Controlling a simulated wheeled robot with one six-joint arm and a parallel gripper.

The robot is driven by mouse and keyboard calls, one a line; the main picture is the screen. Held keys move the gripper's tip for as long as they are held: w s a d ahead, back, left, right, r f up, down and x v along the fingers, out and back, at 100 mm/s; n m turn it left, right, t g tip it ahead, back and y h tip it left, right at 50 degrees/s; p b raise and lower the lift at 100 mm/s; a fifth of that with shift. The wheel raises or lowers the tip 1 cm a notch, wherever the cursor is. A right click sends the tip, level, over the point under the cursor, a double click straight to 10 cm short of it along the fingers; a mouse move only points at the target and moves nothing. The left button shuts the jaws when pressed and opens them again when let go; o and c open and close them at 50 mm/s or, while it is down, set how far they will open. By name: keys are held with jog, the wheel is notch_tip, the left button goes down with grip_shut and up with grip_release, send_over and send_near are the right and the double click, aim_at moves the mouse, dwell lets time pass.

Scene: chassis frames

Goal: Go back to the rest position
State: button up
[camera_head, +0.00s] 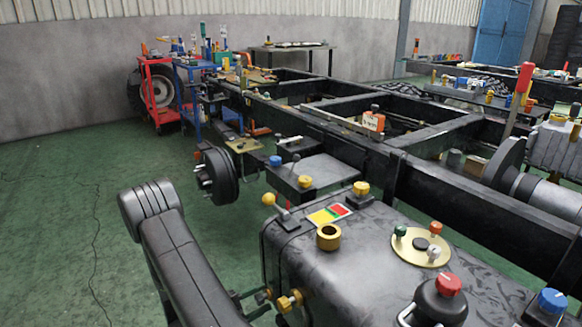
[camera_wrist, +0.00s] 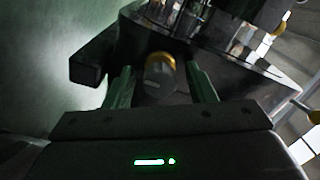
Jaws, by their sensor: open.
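My gripper (camera_wrist: 160,72) shows in the wrist view, with its two dark fingers apart. A round grey part with a gold rim (camera_wrist: 161,64) lies between and beyond the fingers; I cannot tell whether they touch it. The fingers point towards a dark, shiny body in the upper part of that view. I cannot make out my gripper in the head view. There, a black tank (camera_head: 350,265) fills the lower right, with a brass ring (camera_head: 328,237) and a red knob (camera_head: 448,284) on top.
A black chassis frame (camera_head: 440,192) runs from the back left to the right. A wheel hub (camera_head: 217,175) stands out on its left side. Red (camera_head: 159,92) and blue (camera_head: 190,104) carts stand at the back left. Green floor (camera_head: 60,200) lies open on the left.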

jog(key=p+v, duration=0.4)
jog(key=v, duration=1)
jog(key=b+x, duration=0.4)
jog(key=x, duration=1)
jog(key=shift+d+f, duration=0.15)
jog(key=shift+r+n+p, duration=0.25)
jog(key=shift+n+p, duration=0.05)
jog(key=shift+n, duration=0.1)
jog(key=n+p, duration=0.3)
jog(key=n, duration=0.2)
jog(key=shift+r, duration=0.1)
jog(key=n+p, duration=0.3)
jog(key=n, duration=0.1)
jog(key=n+p, duration=0.3)
jog(key=n, duration=0.1)
jog(key=shift+n+p, duration=0.3)
jog(key=shift+n, duration=0.1)
jog(key=shift+b+v, duration=0.5)
jog(key=shift+v, duration=1.6)
jog(key=shift+w+a+f, duration=0.15)
jog(key=shift+a+f, duration=0.05)
jog(key=shift+f, duration=0.1)
